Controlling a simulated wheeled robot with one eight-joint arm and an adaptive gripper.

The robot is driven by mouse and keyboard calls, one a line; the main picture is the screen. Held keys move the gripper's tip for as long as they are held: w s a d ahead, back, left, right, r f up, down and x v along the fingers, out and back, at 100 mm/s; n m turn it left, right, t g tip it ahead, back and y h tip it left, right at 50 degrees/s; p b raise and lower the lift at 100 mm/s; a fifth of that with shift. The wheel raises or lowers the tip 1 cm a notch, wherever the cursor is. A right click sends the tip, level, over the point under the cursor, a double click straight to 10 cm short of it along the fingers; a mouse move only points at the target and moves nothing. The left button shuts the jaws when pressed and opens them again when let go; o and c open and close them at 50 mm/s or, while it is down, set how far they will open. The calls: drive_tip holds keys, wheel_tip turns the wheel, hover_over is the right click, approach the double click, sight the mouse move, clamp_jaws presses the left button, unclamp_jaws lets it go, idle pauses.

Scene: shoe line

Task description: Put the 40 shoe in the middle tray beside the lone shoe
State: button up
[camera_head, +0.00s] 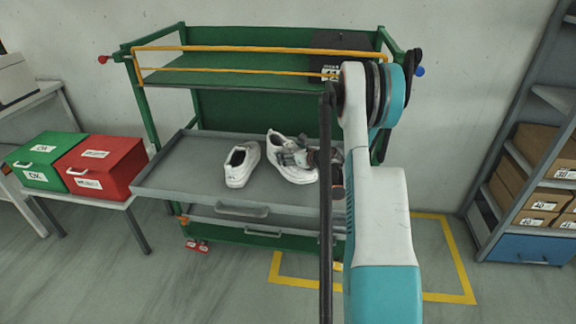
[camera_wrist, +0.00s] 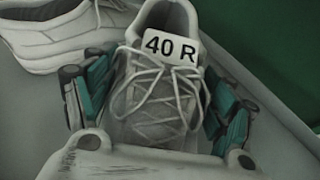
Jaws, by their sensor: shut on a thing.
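A white shoe with a "40 R" label on its tongue (camera_wrist: 150,105) is between the fingers of my gripper (camera_wrist: 158,98), which is shut on its sides. In the head view this shoe (camera_head: 301,174) is over the right part of the grey middle tray (camera_head: 180,186), touching it or just above; I cannot tell which. The lone white shoe (camera_head: 238,168) stands on the tray to its left, with a small gap. It also shows at the upper left of the wrist view (camera_wrist: 45,40). My gripper (camera_head: 290,153) is partly hidden by my arm.
The green rack's upper shelf (camera_head: 190,76) with orange rails (camera_head: 260,48) is above the tray. A dark reddish thing (camera_head: 337,170) beside my arm is mostly hidden. A green box (camera_head: 45,160) and a red box (camera_head: 102,165) stand left. The tray's left part is bare.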

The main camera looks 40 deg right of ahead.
drive_tip(key=shift+f+b, duration=0.65)
drive_tip(key=shift+f, duration=1.1)
drive_tip(key=shift+f, duration=0.1)
drive_tip(key=o, duration=1.3)
drive_tip(key=shift+s, duration=0.1)
drive_tip(key=p+v, duration=0.3)
drive_tip(key=v, duration=0.9)
